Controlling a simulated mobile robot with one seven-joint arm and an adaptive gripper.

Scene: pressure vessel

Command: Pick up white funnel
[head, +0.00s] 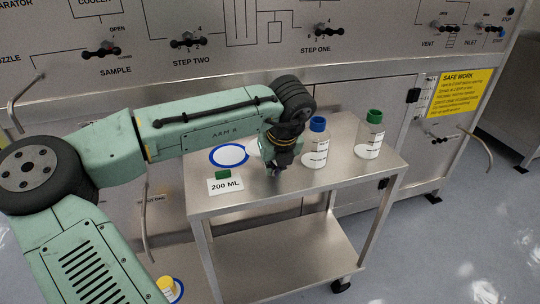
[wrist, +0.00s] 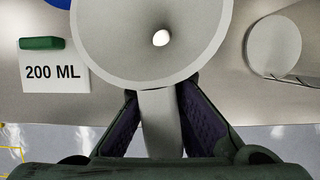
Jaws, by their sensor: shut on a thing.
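The white funnel (wrist: 210,30) fills the upper middle of the wrist view, with its wide cone and round hole facing the camera. Its handle-like tab (wrist: 160,125) runs down between the fingers of my gripper (wrist: 158,112). The fingers are shut on this tab, one on each side. In the head view, my gripper (head: 277,170) is low over the top of the steel cart, left of the bottles. Only a small pale part of the funnel (head: 253,147) shows there, mostly hidden behind my arm. I cannot tell whether the funnel touches the cart top.
A blue-capped bottle (head: 316,145) and a green-capped bottle (head: 370,138) stand on the steel cart (head: 260,197). A 200 ML sign (head: 225,186) and a blue-ringed white disc (head: 229,156) are left of my gripper. The panel wall is behind. The cart's front right is clear.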

